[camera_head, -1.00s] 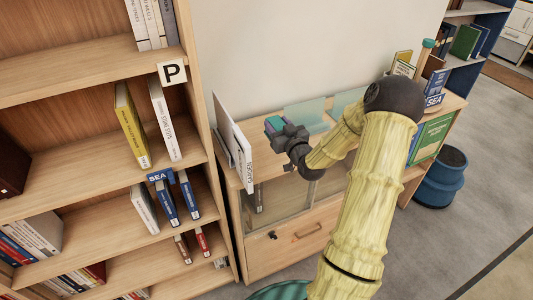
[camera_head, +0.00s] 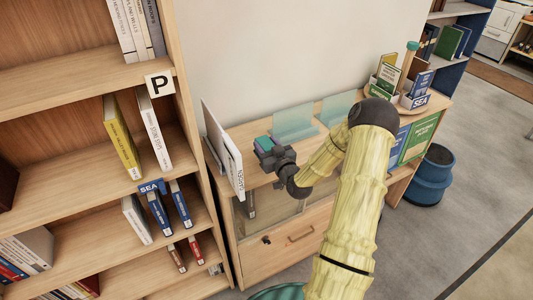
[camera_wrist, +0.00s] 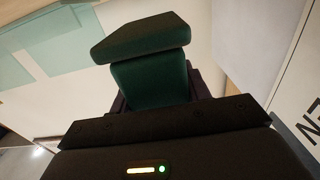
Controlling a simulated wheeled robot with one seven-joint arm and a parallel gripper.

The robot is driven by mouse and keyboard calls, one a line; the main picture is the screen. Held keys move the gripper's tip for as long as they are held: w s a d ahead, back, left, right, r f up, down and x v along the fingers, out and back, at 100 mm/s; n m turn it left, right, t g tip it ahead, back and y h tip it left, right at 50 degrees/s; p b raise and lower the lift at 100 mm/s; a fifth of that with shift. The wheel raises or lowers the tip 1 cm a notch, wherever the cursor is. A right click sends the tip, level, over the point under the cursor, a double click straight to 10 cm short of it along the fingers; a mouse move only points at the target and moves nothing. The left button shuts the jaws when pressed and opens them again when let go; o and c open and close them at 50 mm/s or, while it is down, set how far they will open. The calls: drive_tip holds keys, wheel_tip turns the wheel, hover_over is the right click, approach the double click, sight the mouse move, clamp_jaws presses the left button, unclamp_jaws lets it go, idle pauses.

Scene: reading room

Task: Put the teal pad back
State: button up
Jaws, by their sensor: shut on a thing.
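The teal pad (camera_head: 263,142) is in my gripper (camera_head: 265,150), above the left part of the low cabinet's wooden top (camera_head: 248,178). In the wrist view the pad (camera_wrist: 148,65) is a dark green block with a wider slab at its outer end, and the jaws (camera_wrist: 160,95) are shut on its narrower part. Whether the pad touches anything below cannot be told.
A white upright panel (camera_head: 222,150) with lettering stands just left of my gripper. Translucent greenish panels (camera_head: 294,123) stand behind it. A tall bookshelf (camera_head: 195,150) is at the left. A holder with booklets (camera_head: 416,101) stands on the cabinet's right end. A blue bin (camera_head: 434,175) is on the floor.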

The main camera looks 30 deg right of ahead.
drive_tip(key=shift+w, duration=0.1)
drive_tip(key=shift+w+f, duration=0.15)
drive_tip(key=shift+f, duration=0.45)
drive_tip(key=shift+s+d+f+p, duration=0.15)
drive_tip(key=shift+f+p, duration=0.1)
drive_tip(key=shift+f, duration=0.3)
drive_tip(key=shift+s+d+f+p, duration=0.1)
drive_tip(key=shift+d+f+p, duration=0.1)
drive_tip(key=shift+f, duration=0.35)
drive_tip(key=shift+a+f, duration=0.1)
drive_tip(key=shift+f, duration=0.15)
drive_tip(key=shift+w+a+f, duration=0.1)
drive_tip(key=shift+a+f, duration=0.05)
drive_tip(key=shift+a, duration=0.3)
drive_tip(key=shift+d+f, duration=0.15)
drive_tip(key=shift+f, duration=0.05)
drive_tip(key=o, duration=1.1)
drive_tip(key=shift+r, duration=0.1)
drive_tip(key=shift+d, duration=0.1)
